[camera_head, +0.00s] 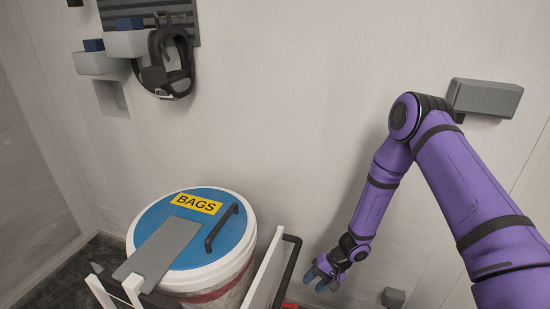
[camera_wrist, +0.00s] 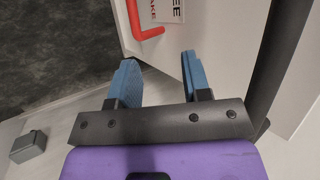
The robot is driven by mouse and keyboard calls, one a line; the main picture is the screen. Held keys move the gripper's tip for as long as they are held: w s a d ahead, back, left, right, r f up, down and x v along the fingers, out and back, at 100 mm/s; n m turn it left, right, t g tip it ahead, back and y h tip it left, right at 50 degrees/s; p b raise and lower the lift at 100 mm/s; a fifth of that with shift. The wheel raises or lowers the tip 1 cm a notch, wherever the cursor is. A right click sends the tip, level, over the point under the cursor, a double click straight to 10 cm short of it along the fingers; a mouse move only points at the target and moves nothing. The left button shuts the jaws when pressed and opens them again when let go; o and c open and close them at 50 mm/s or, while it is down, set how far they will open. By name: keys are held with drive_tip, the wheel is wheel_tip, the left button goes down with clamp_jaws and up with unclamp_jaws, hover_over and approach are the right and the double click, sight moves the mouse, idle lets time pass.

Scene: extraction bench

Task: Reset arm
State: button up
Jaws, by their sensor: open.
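My purple arm reaches in from the right in the head view and hangs down in front of the wall. My gripper (camera_head: 326,274) is low at the lower middle, to the right of a white panel with a black handle. In the wrist view my gripper (camera_wrist: 158,75) shows two blue fingertips set apart with nothing between them. The floor and part of a white panel with a red handle (camera_wrist: 147,30) lie beyond the fingertips.
A white bin (camera_head: 240,258) with a blue lid marked BAGS stands left of my gripper. A grey box (camera_head: 485,97) is on the wall behind my arm. Shelves and a hanging black harness (camera_head: 170,65) are at upper left. A small grey box (camera_wrist: 27,146) is at lower left.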

drive_tip(key=d+r+n+t+h, duration=0.1)
drive_tip(key=d+r+n, duration=0.15)
drive_tip(key=r, duration=1.55)
drive_tip(key=d+r+n+t+h, duration=0.1)
drive_tip(key=d+r, duration=0.2)
drive_tip(key=r, duration=1.5)
drive_tip(key=s+d+r+t+h, duration=0.1)
drive_tip(key=s+d+r, duration=0.1)
drive_tip(key=s+r, duration=0.4)
drive_tip(key=s+d+r+t+h, duration=0.1)
drive_tip(key=s+d+r, duration=0.2)
drive_tip(key=r, duration=0.4)
drive_tip(key=s+d+r+m+t+h, duration=0.1)
drive_tip(key=s+d+r+h, duration=0.1)
drive_tip(key=s, duration=0.5)
drive_tip(key=s+d+r+t+h, duration=0.1)
drive_tip(key=s+d+r+t, duration=0.1)
drive_tip(key=s+d+r, duration=0.2)
drive_tip(key=s+r, duration=0.2)
drive_tip(key=s, duration=0.2)
drive_tip(key=shift+d+m+h, duration=0.35)
drive_tip(key=shift+h, duration=0.05)
